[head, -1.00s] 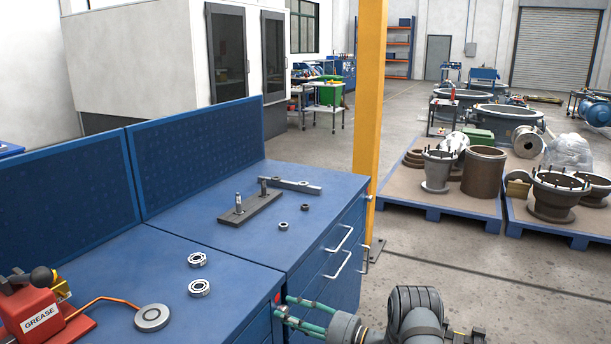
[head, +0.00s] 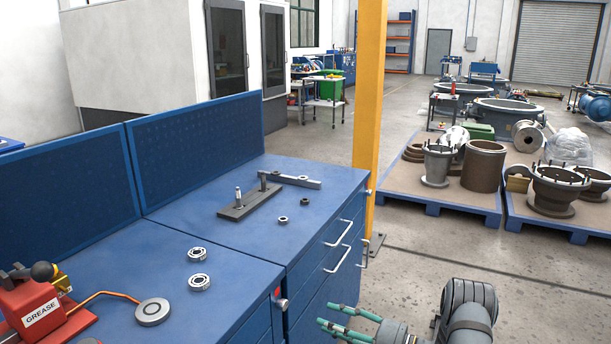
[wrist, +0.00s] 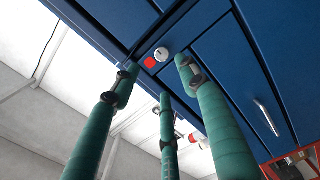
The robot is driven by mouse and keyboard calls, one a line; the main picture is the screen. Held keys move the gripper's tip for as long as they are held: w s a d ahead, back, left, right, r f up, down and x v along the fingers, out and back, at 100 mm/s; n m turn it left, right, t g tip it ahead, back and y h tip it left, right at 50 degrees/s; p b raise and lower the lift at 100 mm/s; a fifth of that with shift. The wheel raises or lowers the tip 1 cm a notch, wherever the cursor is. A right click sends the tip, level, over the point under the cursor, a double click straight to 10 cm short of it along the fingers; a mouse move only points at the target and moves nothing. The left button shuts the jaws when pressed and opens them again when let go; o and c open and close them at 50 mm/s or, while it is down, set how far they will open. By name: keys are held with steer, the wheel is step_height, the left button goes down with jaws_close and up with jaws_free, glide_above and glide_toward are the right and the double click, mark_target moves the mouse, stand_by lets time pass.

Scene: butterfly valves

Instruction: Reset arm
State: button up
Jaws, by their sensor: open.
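My gripper (head: 345,322) shows at the bottom of the head view, to the right of the blue bench's front corner. Its green fingers point left toward the bench front and hold nothing. In the wrist view the green fingers (wrist: 160,78) are spread apart with an open gap between them. The knob also shows in the head view (head: 281,304), apart from the fingers.
The blue bench (head: 165,245) holds two bearings (head: 198,254), a dark plate with pins (head: 250,199), a grey bar (head: 290,181) and a red grease unit (head: 40,308). A yellow post (head: 369,120) stands behind it. Pallets (head: 430,196) with valve parts stand right; floor between is clear.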

mark_target(285, 306)
steer(key=x, duration=1.2)
steer(key=shift+s+a, duration=0.25)
steer(key=shift+a, duration=0.25)
steer(key=shift+d+f+n+b, duration=0.25)
steer(key=shift+n+b, duration=0.2)
steer(key=shift+n, duration=0.25)
steer(key=n+b, duration=0.1)
steer(key=n, duration=0.1)
steer(key=shift+d+r+n, duration=0.1)
steer(key=shift+d+n, duration=0.05)
steer(key=shift+n, duration=0.25)
steer(key=n+b, duration=0.1)
steer(key=n, duration=0.1)
steer(key=shift+n+b, duration=0.3)
steer(key=shift+b, duration=0.05)
steer(key=n+b, duration=0.2)
steer(key=shift+n, duration=0.4)
steer(key=n+b, duration=0.2)
steer(key=n, duration=0.1)
steer(key=n+b, duration=0.1)
steer(key=b, duration=0.1)
steer(key=shift+f+n, duration=0.3)
steer(key=shift+n, duration=0.1)
steer(key=n+b, duration=0.3)
steer(key=n, duration=0.1)
steer(key=shift+r, duration=0.15)
steer(key=shift+r+p+v, duration=0.25)
steer(key=shift+p+v, duration=0.1)
steer(key=shift+v, duration=0.95)
